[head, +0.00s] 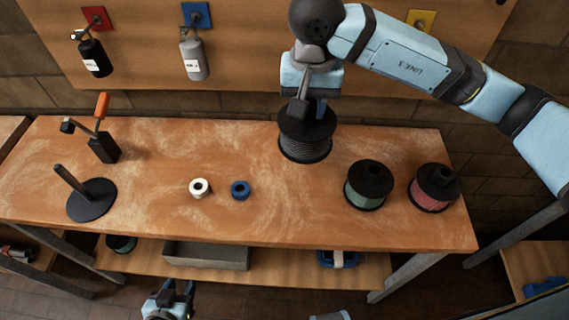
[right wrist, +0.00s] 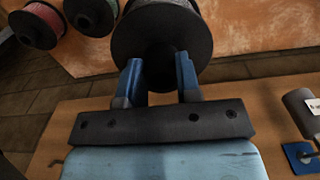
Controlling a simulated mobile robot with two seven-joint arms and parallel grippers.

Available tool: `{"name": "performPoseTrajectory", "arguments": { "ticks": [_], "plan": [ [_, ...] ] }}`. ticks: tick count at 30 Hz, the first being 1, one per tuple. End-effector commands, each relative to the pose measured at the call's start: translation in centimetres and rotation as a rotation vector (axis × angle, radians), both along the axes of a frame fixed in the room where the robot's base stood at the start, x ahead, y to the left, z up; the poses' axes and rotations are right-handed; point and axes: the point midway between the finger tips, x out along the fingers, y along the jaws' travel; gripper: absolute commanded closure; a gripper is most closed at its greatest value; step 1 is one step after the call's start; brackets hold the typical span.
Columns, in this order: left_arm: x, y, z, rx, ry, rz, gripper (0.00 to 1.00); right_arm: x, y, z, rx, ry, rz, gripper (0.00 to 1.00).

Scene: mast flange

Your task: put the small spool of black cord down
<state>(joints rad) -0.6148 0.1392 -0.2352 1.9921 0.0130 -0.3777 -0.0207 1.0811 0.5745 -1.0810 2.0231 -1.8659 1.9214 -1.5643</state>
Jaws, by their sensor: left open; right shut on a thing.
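The small spool of black cord (head: 305,148) has dark flanges and grey-black winding. It stands roughly upright over the back of the wooden workbench (head: 140,215). My right gripper (head: 308,103) is shut on its top from above. In the right wrist view, the blue fingers of this gripper (right wrist: 158,68) close on the spool's middle, and the dark flange (right wrist: 125,40) fills the top centre. I cannot tell whether the spool's base touches the bench. My left gripper (head: 172,290) is open and empty, low in front of the bench.
A green spool (head: 366,187) and a red spool (head: 436,189) stand on the bench to the right. White (head: 200,188) and blue (head: 240,190) rings lie mid-bench. A black post stand (head: 91,199) and an orange-handled tool (head: 104,145) are left. Bare bench surrounds the rings.

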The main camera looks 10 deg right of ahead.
Motion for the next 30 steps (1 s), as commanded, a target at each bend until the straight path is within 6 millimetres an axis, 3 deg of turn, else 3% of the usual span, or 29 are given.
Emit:
{"name": "performPoseTrajectory", "arguments": {
  "ticks": [9, 15, 23, 30],
  "plan": [
    [0.1, -0.1, 1.6, -0.003, -0.006, 0.0, 0.57, -0.1, 0.0, -8.3, 0.0, 0.007, 0.001, 1.0],
    [0.1, -0.1, 2.0, -0.003, -0.004, 0.0, 0.57, -0.1, 0.0, -12.7, 0.001, 0.003, 0.001, 1.0],
    [0.0, 0.0, 1.8, 0.001, 0.002, 0.001, 0.57, 0.0, 0.0, -14.8, 0.002, 0.002, 0.003, 1.0],
    [0.0, 0.1, 2.3, 0.001, 0.002, 0.001, 0.57, -0.1, 0.0, -18.1, 0.0, 0.003, 0.002, 1.0]
  ]
}}
